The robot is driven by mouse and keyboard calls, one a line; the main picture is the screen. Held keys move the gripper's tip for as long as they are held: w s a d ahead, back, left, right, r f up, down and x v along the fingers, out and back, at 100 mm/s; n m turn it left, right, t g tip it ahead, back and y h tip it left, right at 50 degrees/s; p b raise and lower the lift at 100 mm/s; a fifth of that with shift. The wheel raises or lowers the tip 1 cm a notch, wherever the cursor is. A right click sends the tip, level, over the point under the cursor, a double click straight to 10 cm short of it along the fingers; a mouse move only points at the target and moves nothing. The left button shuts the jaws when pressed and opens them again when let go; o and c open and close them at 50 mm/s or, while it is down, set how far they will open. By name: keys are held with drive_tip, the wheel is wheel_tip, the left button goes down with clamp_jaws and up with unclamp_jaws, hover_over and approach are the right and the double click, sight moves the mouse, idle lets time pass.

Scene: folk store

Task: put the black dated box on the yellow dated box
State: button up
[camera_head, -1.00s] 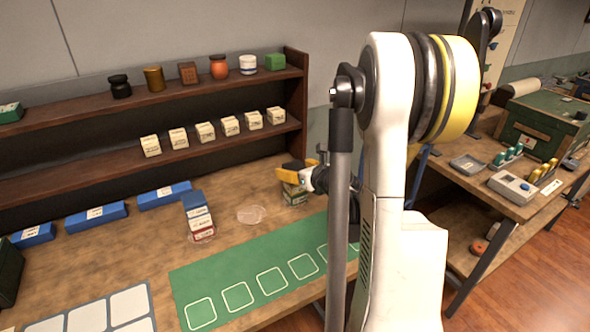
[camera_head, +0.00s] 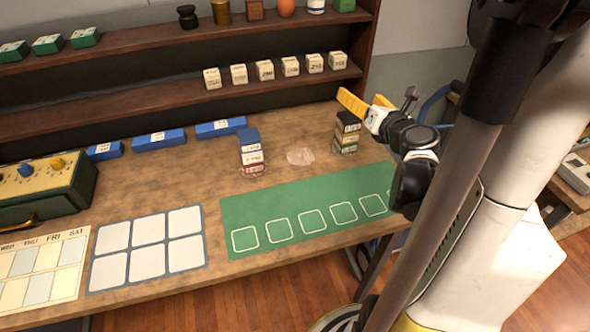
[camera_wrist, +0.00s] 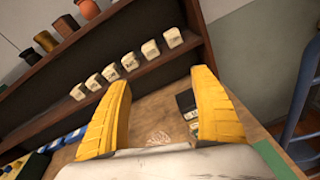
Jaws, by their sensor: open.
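A black box with a pale label (camera_head: 347,122) sits on top of a small stack at the back right of the bench. Bands of yellowish and green show below it, but I cannot clearly tell which one is the yellow dated box. My gripper (camera_head: 367,102) is open and empty, with yellow fingers, just above and to the right of this stack, apart from it. In the wrist view, the stack's dark top (camera_wrist: 186,99) shows beyond and between the open fingers (camera_wrist: 162,80), nearer the right one.
A second stack with a blue top (camera_head: 248,137) stands left of a clear round patch (camera_head: 300,156). A shelf with several small cream boxes (camera_head: 265,71) is behind. A green mat with white squares (camera_head: 300,195) lies in front. Blue boxes (camera_head: 158,139) line the back.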

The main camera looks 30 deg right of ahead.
drive_tip(key=a+r+m+h, duration=0.4)
drive_tip(key=a+r+m, duration=0.3)
drive_tip(key=r+m, duration=0.7)
drive_tip(key=s+a+f+m+g+y, duration=0.2)
drive_tip(key=s+a+f+m, duration=0.2)
drive_tip(key=a, duration=0.3)
drive_tip(key=s+a+f+m+g+y, duration=0.3)
drive_tip(key=s+a+f+m, duration=0.1)
drive_tip(key=a+f+m, duration=0.2)
drive_tip(key=s+a+f+m+g+y, duration=0.3)
drive_tip(key=s+a+f+m, duration=0.2)
drive_tip(key=a, duration=0.5)
drive_tip(key=shift+a+f+m, duration=0.15)
drive_tip(key=shift+f+m, duration=0.15)
drive_tip(key=shift+f, duration=0.6)
